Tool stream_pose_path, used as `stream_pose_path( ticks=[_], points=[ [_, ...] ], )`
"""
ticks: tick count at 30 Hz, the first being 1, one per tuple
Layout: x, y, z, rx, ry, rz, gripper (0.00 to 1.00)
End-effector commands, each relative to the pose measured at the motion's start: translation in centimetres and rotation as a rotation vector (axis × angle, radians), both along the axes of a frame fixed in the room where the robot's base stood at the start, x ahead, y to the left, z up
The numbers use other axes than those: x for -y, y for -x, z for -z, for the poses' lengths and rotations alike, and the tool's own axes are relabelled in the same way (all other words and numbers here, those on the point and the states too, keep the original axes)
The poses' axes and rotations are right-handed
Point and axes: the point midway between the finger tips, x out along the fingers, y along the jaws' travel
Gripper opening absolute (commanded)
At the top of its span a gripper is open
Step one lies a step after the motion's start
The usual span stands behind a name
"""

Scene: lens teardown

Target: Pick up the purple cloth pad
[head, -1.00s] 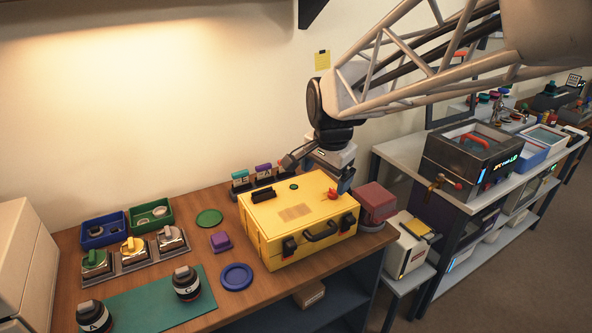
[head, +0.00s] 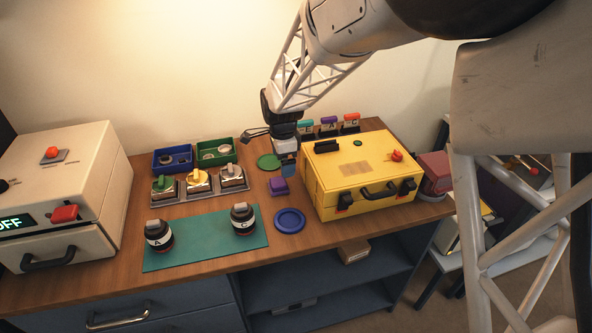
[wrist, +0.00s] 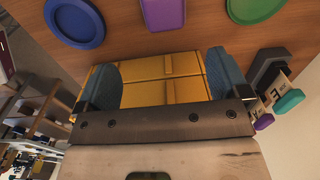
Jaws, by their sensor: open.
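The purple cloth pad (head: 278,187) is a small square lying on the wooden bench, between the green disc and the blue round dish, left of the yellow case. It also shows at the top edge of the wrist view (wrist: 163,12), partly cut off. My gripper (head: 287,174) is above the bench, close to the pad and the case's left side in the picture. In the wrist view my gripper (wrist: 166,78) has its two blue fingers wide apart with nothing held. The yellow case shows behind the gap, and the pad lies beyond the fingers.
The yellow case (head: 359,181) stands close on the right. The blue dish (head: 289,220) and green disc (head: 268,161) lie near the pad. Upright labelled tags (head: 329,126) stand behind the case. Left are lidded blocks (head: 199,184), bins and a teal mat (head: 200,252) with two jars.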

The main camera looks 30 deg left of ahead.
Motion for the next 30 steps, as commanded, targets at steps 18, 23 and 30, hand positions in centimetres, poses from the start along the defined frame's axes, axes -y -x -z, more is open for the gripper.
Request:
stream_pose_path(
  ticks=[18, 23, 30],
  points=[
    [-1.9, 0.6, 1.9, -0.009, 0.009, 0.021, 0.94],
    [-1.9, 0.6, 3.0, -0.009, 0.009, 0.021, 0.94],
    [-1.9, 0.6, 4.3, -0.009, 0.009, 0.021, 0.94]
  ],
)
